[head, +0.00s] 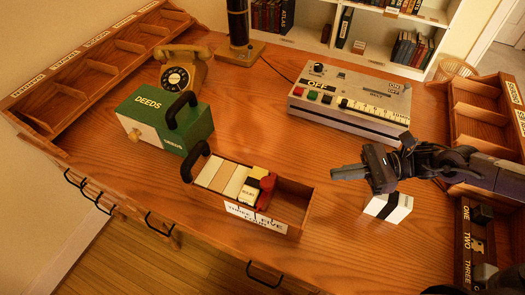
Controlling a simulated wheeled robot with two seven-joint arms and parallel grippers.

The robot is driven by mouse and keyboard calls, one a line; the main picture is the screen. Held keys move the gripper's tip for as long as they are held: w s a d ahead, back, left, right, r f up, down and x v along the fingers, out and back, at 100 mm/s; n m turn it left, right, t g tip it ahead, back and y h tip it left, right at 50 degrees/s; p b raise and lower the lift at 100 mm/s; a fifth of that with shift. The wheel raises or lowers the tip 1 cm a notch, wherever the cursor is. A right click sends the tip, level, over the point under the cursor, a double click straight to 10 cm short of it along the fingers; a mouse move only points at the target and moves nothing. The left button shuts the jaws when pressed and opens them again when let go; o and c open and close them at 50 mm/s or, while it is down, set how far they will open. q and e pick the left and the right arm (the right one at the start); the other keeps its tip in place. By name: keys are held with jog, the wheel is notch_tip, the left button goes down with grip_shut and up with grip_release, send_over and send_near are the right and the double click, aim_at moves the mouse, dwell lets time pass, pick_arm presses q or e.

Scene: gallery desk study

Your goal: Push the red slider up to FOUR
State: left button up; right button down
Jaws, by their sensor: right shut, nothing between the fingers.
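The red slider (267,184) is a red block inside an open wooden card tray (292,207) in the middle of the desk. It stands at the right end of a row of pale cards (222,177), beside a yellow and white piece (250,187). The tray's right part is empty. My right gripper (335,173) is shut and empty, to the right of the tray and apart from the slider, its fingers pointing left. My left gripper is not in view.
A white block (388,207) stands below my right gripper. A green DEEDS box (170,118) and a telephone (183,70) stand left. A grey control box (350,103) is behind. A rack labelled ONE, TWO, THREE (465,240) lies at right. The front desk is clear.

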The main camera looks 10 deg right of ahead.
jog(key=d, duration=0.1)
jog(key=p, duration=0.6)
send_near(266, 196)
jog(key=w+a+r, duration=0.2)
jog(key=a, duration=0.3)
jog(key=shift+w+d, duration=0.15)
jog(key=shift+d, duration=0.05)
jog(key=shift+w+a+f+b, duration=0.15)
jog(key=shift+a+b, duration=0.45)
jog(key=shift+b, duration=0.45)
